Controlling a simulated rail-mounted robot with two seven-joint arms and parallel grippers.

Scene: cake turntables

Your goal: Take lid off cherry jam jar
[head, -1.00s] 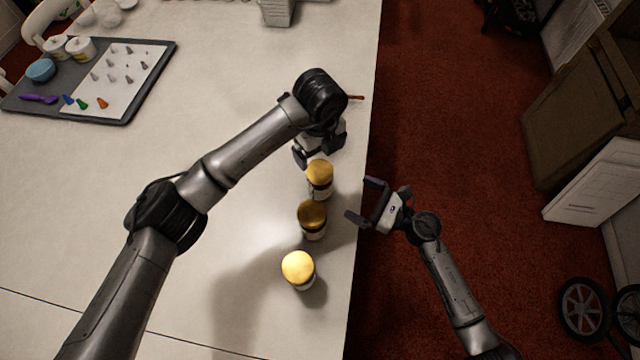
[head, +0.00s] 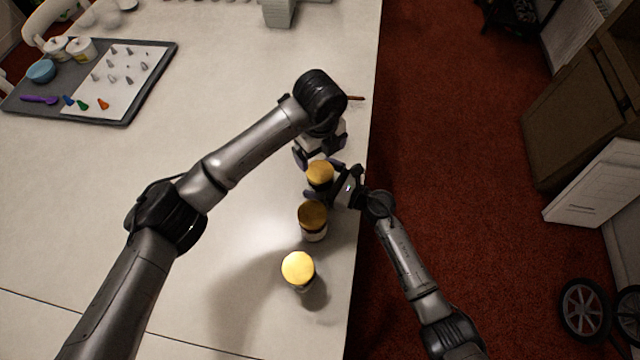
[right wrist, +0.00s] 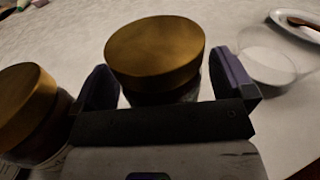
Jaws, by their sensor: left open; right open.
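Three jars with gold lids stand in a row near the table's right edge in the head view: a far jar (head: 320,173), a middle jar (head: 313,216) and a near jar (head: 298,269). I cannot read which holds cherry jam. My right gripper (head: 322,180) is open, its fingers on either side of the far jar. In the right wrist view the far jar's lid (right wrist: 155,48) shows between the open fingers (right wrist: 168,85), and a second gold lid (right wrist: 25,100) is at the left. My left gripper (head: 318,160) is open just beyond the far jar, partly hidden by its arm.
A clear round dish (right wrist: 268,58) and a white plate (right wrist: 298,22) with a brown-handled tool lie behind the far jar in the right wrist view. A grey tray (head: 150,85) with piping tips is at the far left. The table's left middle is clear.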

